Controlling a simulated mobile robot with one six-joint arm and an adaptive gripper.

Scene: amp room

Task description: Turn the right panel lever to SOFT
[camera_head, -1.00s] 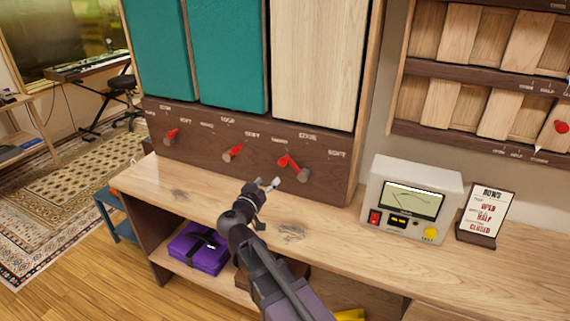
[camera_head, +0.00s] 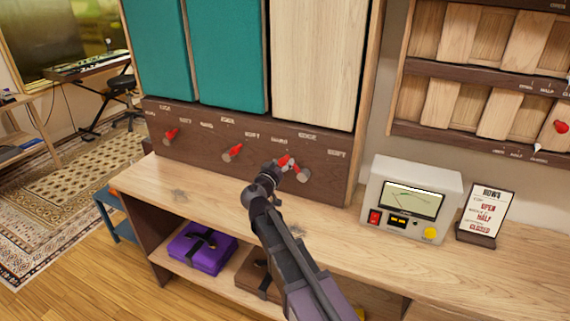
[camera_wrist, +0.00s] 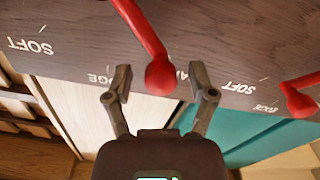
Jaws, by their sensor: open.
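The right panel lever (camera_head: 286,161) is red and sits on the dark wood strip under the pale wood panel (camera_head: 318,65). In the head view it points up and left from its round hub (camera_head: 303,175), toward the HARD side and away from the SOFT label (camera_head: 337,154). My gripper (camera_head: 278,166) is at the lever's free end. In the wrist view, the red knob (camera_wrist: 160,78) lies between the two open fingers of my gripper (camera_wrist: 160,72), with a gap on both sides. The knob covers part of the HARD label.
Two similar red levers, the middle one (camera_head: 232,153) and the left one (camera_head: 170,135), sit under teal panels. Below is the wooden bench top (camera_head: 200,188). A meter box (camera_head: 410,200) and a sign (camera_head: 484,213) stand to the right.

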